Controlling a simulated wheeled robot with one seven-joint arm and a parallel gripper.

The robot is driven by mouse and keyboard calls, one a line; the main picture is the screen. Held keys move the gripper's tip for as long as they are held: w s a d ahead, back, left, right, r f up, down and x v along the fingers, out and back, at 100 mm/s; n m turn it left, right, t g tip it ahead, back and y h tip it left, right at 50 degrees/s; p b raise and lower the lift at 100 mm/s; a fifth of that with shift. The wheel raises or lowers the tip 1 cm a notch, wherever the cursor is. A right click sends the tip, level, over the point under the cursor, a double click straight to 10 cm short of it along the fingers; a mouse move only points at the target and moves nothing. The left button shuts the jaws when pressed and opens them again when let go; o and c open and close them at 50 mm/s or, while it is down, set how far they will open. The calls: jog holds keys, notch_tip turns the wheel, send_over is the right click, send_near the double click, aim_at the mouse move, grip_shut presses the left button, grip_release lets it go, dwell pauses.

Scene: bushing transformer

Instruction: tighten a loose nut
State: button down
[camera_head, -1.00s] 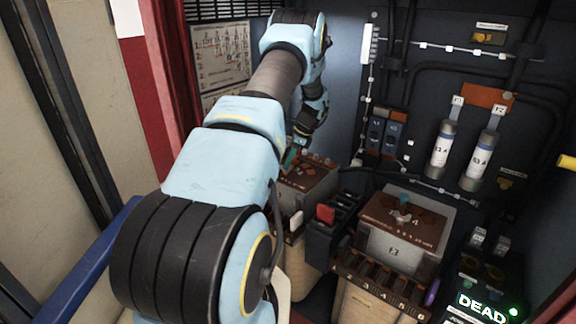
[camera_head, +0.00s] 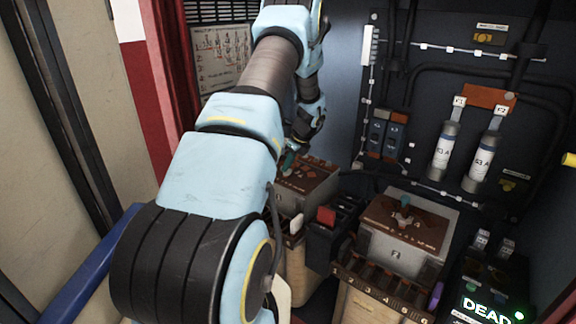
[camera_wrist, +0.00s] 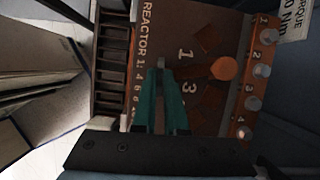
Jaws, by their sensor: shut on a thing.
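My gripper (camera_wrist: 161,72) has teal fingers, close together at the tips, over the brown top of the reactor 1 box (camera_wrist: 203,105). It is shut on a small grey piece (camera_wrist: 162,62) by the printed "1" and "3". The fingers hide most of this piece, so I cannot tell its shape or whether it is the nut. A round copper-coloured part (camera_wrist: 223,68) sits to the right of the tips. Several numbered grey bolt heads (camera_wrist: 262,71) line the box's right edge. In the head view, my gripper (camera_head: 288,161) is at the left box (camera_head: 308,185), partly hidden.
A second box (camera_head: 408,240) with a teal-tipped part on top stands to the right. A black unit with a red lever (camera_head: 326,215) stands between the boxes. Two grey cylinders (camera_head: 482,160) hang on the back wall. A lit "DEAD" display (camera_head: 485,309) is at lower right.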

jog(key=shift+s+a+f, duration=0.2)
jog(key=shift+a+f, duration=0.1)
jog(key=shift+f, duration=0.1)
jog(key=c, duration=1)
grip_release()
jog(key=shift+o, duration=0.2)
jog(key=shift+w+d+r, duration=0.2)
jog(key=shift+d+r, duration=0.1)
jog(key=shift+r, duration=0.1)
jog(key=b+v, duration=0.3)
jog(key=v, duration=0.7)
jog(key=shift+r, duration=0.1)
